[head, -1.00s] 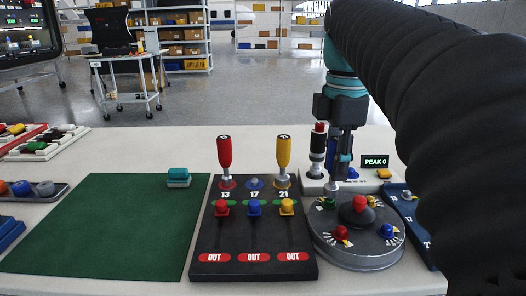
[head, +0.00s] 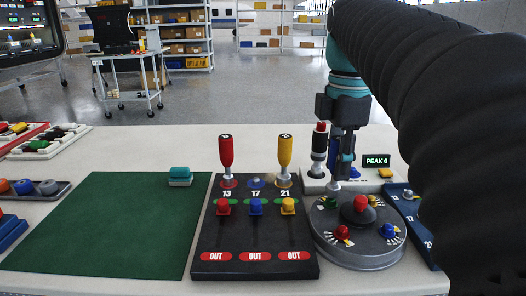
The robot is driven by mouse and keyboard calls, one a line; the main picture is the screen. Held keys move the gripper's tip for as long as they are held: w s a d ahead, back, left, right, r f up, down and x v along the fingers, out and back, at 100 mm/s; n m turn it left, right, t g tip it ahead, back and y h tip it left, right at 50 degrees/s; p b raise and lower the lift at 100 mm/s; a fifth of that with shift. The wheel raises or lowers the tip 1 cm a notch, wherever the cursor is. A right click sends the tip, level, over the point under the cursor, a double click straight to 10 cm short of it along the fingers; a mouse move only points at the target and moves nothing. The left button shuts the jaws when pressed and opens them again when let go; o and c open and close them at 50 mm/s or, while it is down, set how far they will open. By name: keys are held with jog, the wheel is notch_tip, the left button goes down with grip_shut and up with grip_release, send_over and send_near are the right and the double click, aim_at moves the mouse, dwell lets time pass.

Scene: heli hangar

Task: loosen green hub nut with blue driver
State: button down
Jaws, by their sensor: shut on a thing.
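My gripper (head: 345,138) is at the right, pointing down and shut on the blue driver (head: 345,163). The driver is upright, with its shaft reaching down to the far left side of the grey round hub (head: 362,262). The green hub nut (head: 330,202) sits there, at or just beside the driver's tip; I cannot tell whether the tip is seated on it. A red nut (head: 342,232) and a blue nut (head: 389,230) sit on the hub's near side. A red-topped knob (head: 361,204) stands at the hub's centre.
The black holder board (head: 225,240) bears a red driver (head: 226,155) and a yellow driver (head: 285,153); its slot 17 is empty. A display (head: 376,161) behind the hub reads PEAK 0. A green mat (head: 100,230) lies left, mostly clear. A blue tray (head: 410,215) lies right.

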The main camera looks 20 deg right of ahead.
jog(key=shift+f+b, duration=0.65)
jog(key=shift+f, duration=0.35)
dwell(0.6)
jog(key=c, duration=1.6)
grip_release()
grip_shut()
